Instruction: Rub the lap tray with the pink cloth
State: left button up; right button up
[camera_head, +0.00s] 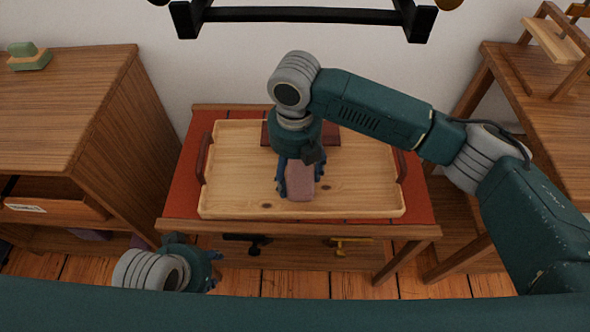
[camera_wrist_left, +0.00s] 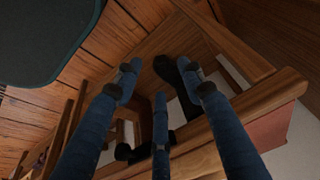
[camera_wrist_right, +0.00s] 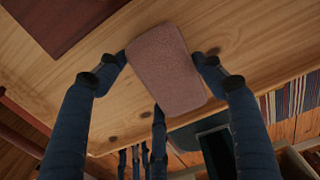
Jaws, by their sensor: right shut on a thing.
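The lap tray (camera_head: 235,180) is a pale wooden tray with raised edges and dark red side handles, on a small table. The pink cloth (camera_head: 301,182) is a thick folded block over the tray's middle, towards its near side. My right gripper (camera_head: 296,182) points down over the tray and is shut on the cloth. The right wrist view shows the cloth (camera_wrist_right: 166,68) between the fingers, with tray wood (camera_wrist_right: 140,110) behind it. I cannot tell whether cloth and tray touch. My left gripper (camera_head: 214,268) is low, left of the table's front; its fingers (camera_wrist_left: 160,95) are spread and empty.
A flat dark red object (camera_head: 327,136) lies at the tray's back, partly hidden by my right arm. The table (camera_head: 183,195) has a red top and hooks under its front. Wooden furniture stands left (camera_head: 75,100) and right (camera_head: 560,130).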

jog(key=shift+f, duration=0.25)
jog(key=shift+a+r+p, duration=0.2)
jog(key=shift+a+p, duration=0.35)
jog(key=shift+a, duration=0.8)
jog(key=shift+a+p, duration=0.35)
jog(key=shift+a, duration=0.1)
jog(key=shift+f+p, duration=0.2)
jog(key=shift+p, duration=0.25)
jog(key=shift+d+p, duration=0.7)
jog(key=shift+d, duration=0.2)
pick_arm(q)
notch_tip(320, 180, down, 15)
jog(key=g+p, duration=0.1)
jog(key=shift+d, duration=0.15)
pick_arm(e)
jog(key=shift+d+f, duration=0.2)
jog(key=shift+d, duration=0.85)
